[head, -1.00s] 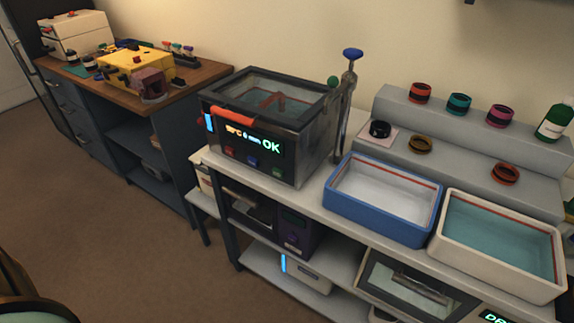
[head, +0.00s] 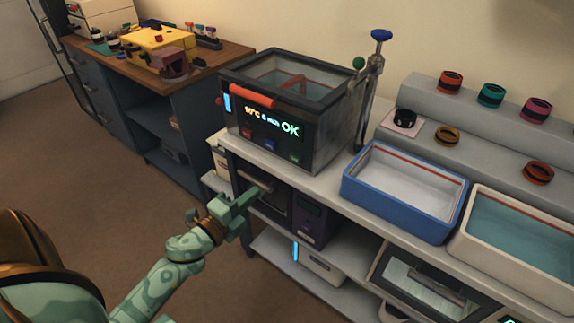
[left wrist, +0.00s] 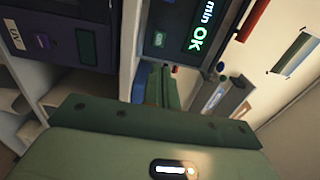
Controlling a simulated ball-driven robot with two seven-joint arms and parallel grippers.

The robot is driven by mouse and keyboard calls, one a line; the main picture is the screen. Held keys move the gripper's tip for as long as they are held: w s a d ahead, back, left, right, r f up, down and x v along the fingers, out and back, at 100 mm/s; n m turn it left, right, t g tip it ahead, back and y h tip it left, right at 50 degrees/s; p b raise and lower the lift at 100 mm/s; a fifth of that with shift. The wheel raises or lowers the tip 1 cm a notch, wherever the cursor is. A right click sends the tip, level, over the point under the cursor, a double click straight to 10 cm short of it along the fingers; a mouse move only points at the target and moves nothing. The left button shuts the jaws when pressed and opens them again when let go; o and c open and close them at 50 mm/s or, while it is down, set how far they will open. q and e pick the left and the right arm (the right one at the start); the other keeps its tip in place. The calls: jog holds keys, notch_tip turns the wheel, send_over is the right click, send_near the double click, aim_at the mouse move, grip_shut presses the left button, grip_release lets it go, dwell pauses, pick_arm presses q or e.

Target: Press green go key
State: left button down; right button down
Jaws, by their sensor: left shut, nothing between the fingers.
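The green go key (head: 295,158) is the right-hand one of three small keys low on the front of the dark glass-topped bath (head: 335,134). In the left wrist view the green key (left wrist: 158,39) lies beside the lit OK text, just beyond my fingers. The display (head: 272,120) reads OK with a minutes figure. My left gripper (head: 257,190) is shut and empty, in front of the bench and lower left of the key, apart from it. In the left wrist view my left gripper (left wrist: 160,75) points toward the panel. My right gripper is not in view.
A red key (head: 246,133) and a blue key (head: 270,144) sit left of the green one. An orange handle (head: 252,96) juts out above the display. A blue tray (head: 352,192) stands to the right. A purple-fronted box (head: 311,222) is on the shelf below.

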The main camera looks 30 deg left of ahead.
aim_at(294, 159)
pick_arm(q)
jog(key=shift+f, duration=0.1)
jog(key=w, duration=0.9)
jog(key=w+d+b, duration=0.1)
jog(key=w, duration=0.3)
jog(key=shift+w, duration=0.5)
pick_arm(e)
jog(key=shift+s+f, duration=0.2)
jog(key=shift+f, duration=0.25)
